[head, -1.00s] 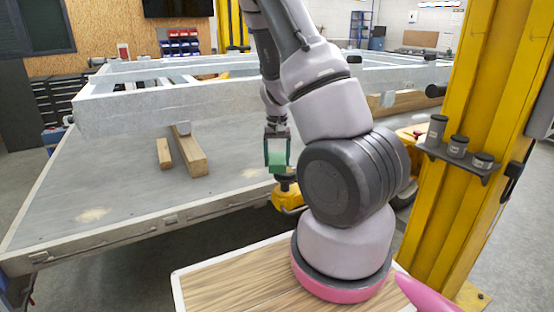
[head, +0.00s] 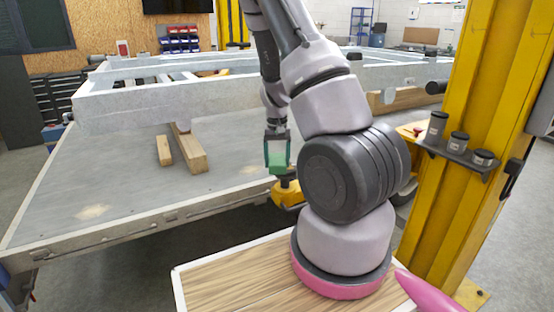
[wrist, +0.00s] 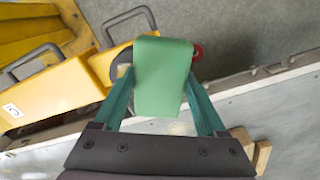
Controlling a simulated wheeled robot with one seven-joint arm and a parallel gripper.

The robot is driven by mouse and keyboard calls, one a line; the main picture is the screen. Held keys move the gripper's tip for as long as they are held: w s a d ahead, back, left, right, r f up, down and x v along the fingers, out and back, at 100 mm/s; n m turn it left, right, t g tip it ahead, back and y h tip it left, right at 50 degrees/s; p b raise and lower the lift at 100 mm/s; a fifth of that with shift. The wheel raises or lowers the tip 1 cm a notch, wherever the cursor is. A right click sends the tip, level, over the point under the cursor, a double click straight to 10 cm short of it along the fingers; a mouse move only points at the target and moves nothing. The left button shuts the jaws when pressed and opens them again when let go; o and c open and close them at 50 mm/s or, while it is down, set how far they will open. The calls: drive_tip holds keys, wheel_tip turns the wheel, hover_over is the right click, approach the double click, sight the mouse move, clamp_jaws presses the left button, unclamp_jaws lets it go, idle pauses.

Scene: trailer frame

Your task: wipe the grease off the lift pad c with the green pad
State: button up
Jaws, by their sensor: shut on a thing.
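My gripper (head: 277,150) is shut on the green pad (wrist: 162,80), which hangs between its two green fingers. In the head view the green pad (head: 277,160) is right above the yellow lift arm (head: 287,193). In the wrist view a dark round edge, likely lift pad c (wrist: 121,68), shows just left of the green pad, which covers most of it. I cannot tell whether the two touch. The grease is not visible. The yellow arm (wrist: 62,97) carries a white label (wrist: 12,110) with a mark like a C.
The grey trailer deck (head: 110,185) and its edge lie left of the yellow arm. Two wooden blocks (head: 188,152) rest on it under the galvanised frame (head: 170,104). A yellow post (head: 490,130) with a shelf of several small cans (head: 458,144) stands at right.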

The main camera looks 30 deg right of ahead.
drive_tip(key=shift+f, duration=0.2)
drive_tip(key=shift+d, duration=0.15)
drive_tip(key=shift+d+r, duration=0.15)
drive_tip(key=shift+d, duration=3)
drive_tip(key=shift+a, duration=0.1)
drive_tip(key=shift+a+f, duration=0.2)
drive_tip(key=shift+a, duration=1.55)
drive_tip(key=shift+a+r, duration=0.1)
drive_tip(key=shift+a, duration=1.4)
